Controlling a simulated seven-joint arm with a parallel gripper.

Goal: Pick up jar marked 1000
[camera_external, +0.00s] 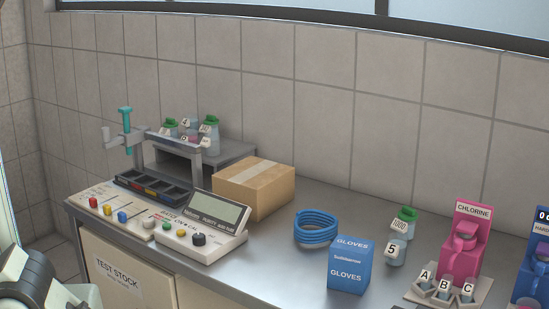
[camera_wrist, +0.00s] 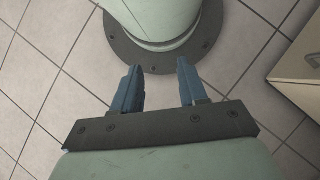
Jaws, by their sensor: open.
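The jar marked 1000 (camera_external: 401,224) stands on the steel counter at the right in the external view. It has a green lid and a white label. Another jar marked 5 (camera_external: 394,252) stands just in front of it and overlaps its lower part. My gripper (camera_wrist: 160,72) shows in the wrist view with its two blue fingers apart and nothing between them. It points down over the tiled floor and my own base, away from the counter. In the external view only part of my arm shows at the lower left; the gripper is not clearly visible there.
A blue gloves box (camera_external: 350,266) and a blue hose coil (camera_external: 316,228) are left of the jars. A pink chlorine unit (camera_external: 463,245) with cups A, B, C stands right. A cardboard box (camera_external: 254,188), control panel (camera_external: 199,226) and rack with jars (camera_external: 180,138) are further left.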

